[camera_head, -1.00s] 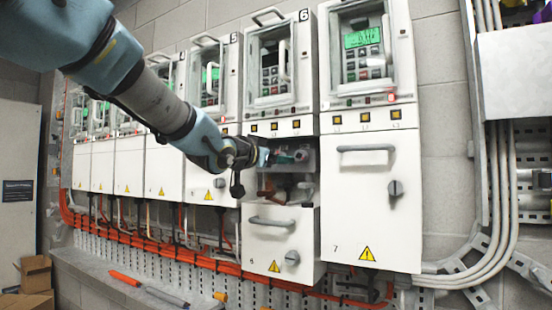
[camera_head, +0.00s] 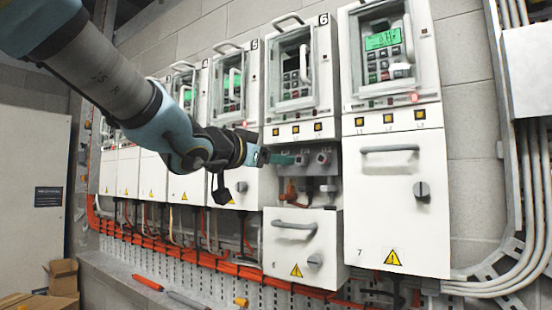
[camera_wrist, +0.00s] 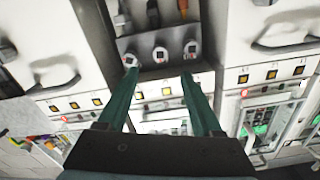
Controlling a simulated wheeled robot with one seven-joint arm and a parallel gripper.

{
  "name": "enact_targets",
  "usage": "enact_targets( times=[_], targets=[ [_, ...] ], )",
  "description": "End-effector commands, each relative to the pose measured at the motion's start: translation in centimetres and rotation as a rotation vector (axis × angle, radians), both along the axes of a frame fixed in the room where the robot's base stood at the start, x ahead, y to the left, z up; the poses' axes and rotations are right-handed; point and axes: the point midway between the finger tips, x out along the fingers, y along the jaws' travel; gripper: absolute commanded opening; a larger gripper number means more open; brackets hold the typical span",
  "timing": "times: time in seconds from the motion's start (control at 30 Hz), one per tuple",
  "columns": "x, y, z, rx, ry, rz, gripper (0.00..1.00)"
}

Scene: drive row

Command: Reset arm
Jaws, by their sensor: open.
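My gripper (camera_head: 286,160) is in front of the uncovered compartment of drive unit 6 (camera_head: 290,132). In the wrist view its two green fingers (camera_wrist: 158,80) stand wide apart with nothing between them. Beyond the fingertips is a row of three round terminals (camera_wrist: 160,54) on a grey plate, which also shows in the head view (camera_head: 322,158). The lower front drawer (camera_head: 303,250) of unit 6 sits lower and further out than its neighbours' covers. I cannot tell whether a fingertip touches the plate.
Unit 7 (camera_head: 400,215) stands closed just to the right, with a protruding handle and knob. More closed units run off to the left. Orange cables (camera_head: 200,258) run below them above a grey ledge (camera_head: 125,272). Cardboard boxes (camera_head: 62,278) lie at lower left.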

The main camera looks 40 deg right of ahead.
Motion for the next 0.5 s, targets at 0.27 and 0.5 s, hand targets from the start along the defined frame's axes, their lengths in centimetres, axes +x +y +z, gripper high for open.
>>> enact_targets(
  times=[0.27, 0.5],
  targets=[
    [0.0, 0.0, 0.0, 0.0, 0.0, 0.0, 0.67],
    [2.4, 1.1, -1.7, 0.033, 0.028, 0.063, 0.67]
  ],
)
